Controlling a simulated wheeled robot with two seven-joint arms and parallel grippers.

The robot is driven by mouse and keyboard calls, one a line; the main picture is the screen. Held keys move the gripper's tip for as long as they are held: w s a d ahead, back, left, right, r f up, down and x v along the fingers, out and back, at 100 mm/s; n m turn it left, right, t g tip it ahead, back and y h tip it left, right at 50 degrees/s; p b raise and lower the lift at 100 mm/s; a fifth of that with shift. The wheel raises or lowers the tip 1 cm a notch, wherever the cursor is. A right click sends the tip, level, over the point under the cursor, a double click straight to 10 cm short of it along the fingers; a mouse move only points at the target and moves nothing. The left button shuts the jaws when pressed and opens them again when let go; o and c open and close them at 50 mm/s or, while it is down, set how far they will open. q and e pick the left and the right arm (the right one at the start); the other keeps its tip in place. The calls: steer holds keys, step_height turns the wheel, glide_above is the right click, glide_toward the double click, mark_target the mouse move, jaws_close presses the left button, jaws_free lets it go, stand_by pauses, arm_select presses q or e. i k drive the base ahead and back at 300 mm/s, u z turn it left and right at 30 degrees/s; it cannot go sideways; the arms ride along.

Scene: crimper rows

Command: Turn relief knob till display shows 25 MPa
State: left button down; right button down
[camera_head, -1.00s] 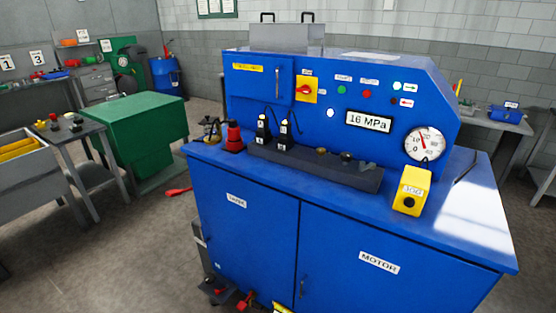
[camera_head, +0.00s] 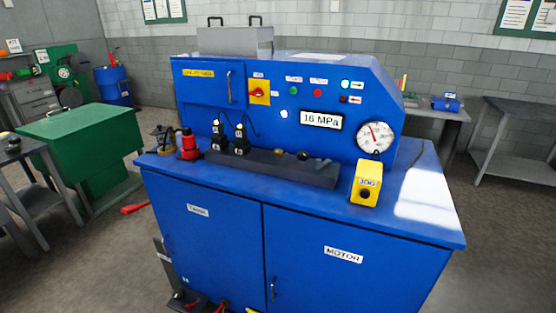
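A blue hydraulic machine (camera_head: 215,205) fills the middle of the head view. Its display (camera_head: 321,120) reads 16 MPa. A round dial gauge (camera_head: 376,137) with a red needle is to the right of the display. Two small round knob-like parts, one brassy (camera_head: 279,153) and one dark (camera_head: 303,156), sit on the dark block (camera_head: 255,164) along the machine's ledge. No label marks either as the relief knob, so I cannot tell which it is. Neither of my grippers is in view.
A yellow JOG box (camera_head: 365,183) stands on the ledge's right. Two black valve units (camera_head: 240,138) and a red part (camera_head: 189,145) stand left. A green cabinet (camera_head: 95,135) is left of the machine; grey tables flank it. Floor is free at right.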

mark_target(301, 155)
steer(key=u, duration=0.55)
steer(key=k, duration=0.65)
steer(key=u, duration=0.75)
steer(key=i, duration=0.65)
steer(key=z, duration=0.75)
steer(key=i, duration=0.85)
steer(key=z, duration=0.9)
